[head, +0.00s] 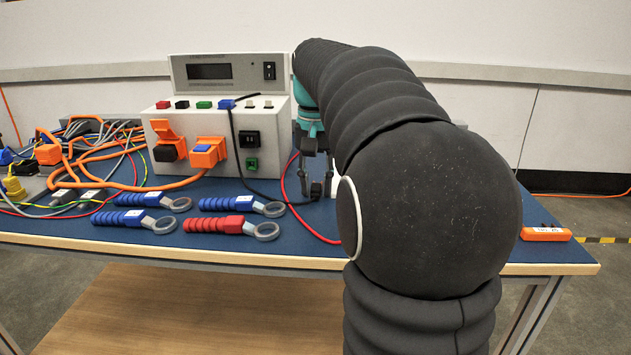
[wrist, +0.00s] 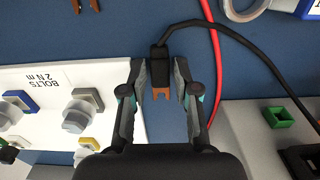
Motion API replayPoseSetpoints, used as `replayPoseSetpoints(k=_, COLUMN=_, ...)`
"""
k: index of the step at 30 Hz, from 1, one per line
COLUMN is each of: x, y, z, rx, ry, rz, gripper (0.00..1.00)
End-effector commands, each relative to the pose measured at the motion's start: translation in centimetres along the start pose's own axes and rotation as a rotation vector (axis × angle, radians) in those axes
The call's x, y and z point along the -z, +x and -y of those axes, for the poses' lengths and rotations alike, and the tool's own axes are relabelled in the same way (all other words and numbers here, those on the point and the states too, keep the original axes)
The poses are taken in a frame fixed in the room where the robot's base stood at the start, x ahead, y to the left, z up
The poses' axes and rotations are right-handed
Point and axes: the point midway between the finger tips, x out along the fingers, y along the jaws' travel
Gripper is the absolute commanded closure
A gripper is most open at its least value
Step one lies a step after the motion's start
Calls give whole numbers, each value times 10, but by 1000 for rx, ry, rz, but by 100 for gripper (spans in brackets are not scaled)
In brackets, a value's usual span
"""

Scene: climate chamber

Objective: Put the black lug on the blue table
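The black lug (wrist: 159,60) has a dark body and a copper-coloured fork end, with a black cable running from it. In the wrist view it sits between the two fingers of my gripper (wrist: 160,72), with what looks like a narrow gap on each side. The fingers look open around it. Whether the lug touches the table below is hard to tell.
A white board (wrist: 60,75) marked "BOLTS 2 N m" lies left of my gripper in the wrist view. A red cable (wrist: 215,70) runs close on the right. The white test unit (head: 215,130), several blue-handled tools and a red-handled one (head: 215,225) occupy the table.

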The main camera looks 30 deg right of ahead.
Motion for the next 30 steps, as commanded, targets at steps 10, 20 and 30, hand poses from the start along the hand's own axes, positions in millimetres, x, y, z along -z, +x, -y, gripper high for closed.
replayPoseSetpoints(k=10, x=1, y=-22, z=0, rx=1, ry=0, rz=-2, gripper=70)
replayPoseSetpoints(k=20, x=1, y=-86, z=0, rx=1, ry=0, rz=-3, gripper=70)
replayPoseSetpoints(k=30, x=0, y=-120, z=0, rx=0, ry=0, rz=0, gripper=70)
